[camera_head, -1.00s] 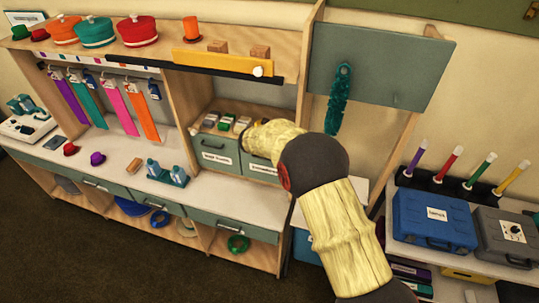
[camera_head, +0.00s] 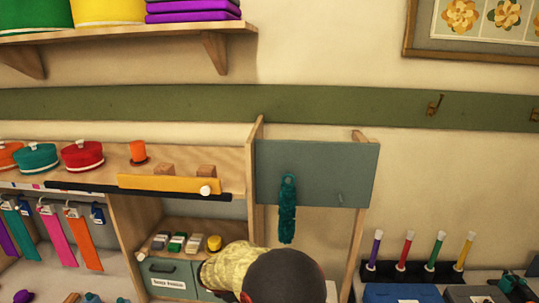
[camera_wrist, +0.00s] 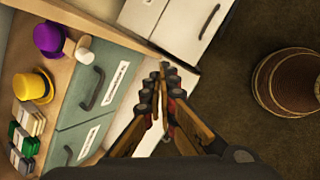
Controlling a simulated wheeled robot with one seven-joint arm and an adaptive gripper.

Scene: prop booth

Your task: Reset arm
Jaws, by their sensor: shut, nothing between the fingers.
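My gripper (camera_wrist: 162,92) is shut and empty in the wrist view, its fingertips together in front of the drawer fronts. In the head view only my arm shows at the bottom centre, in front of the cubby; the gripper itself is hidden there. The wrist view shows green-grey drawers (camera_wrist: 87,125) with dark handles and white labels to the left of my gripper. One such drawer (camera_head: 168,277) also shows in the head view, left of my arm.
Small hats, one purple (camera_wrist: 48,37) and one yellow (camera_wrist: 33,86), sit above the drawers. A teal fuzzy strip (camera_head: 287,208) hangs from a grey-green board (camera_head: 330,170). Colored wands (camera_head: 404,250) stand at right. A round brown object (camera_wrist: 290,82) stands on dark floor.

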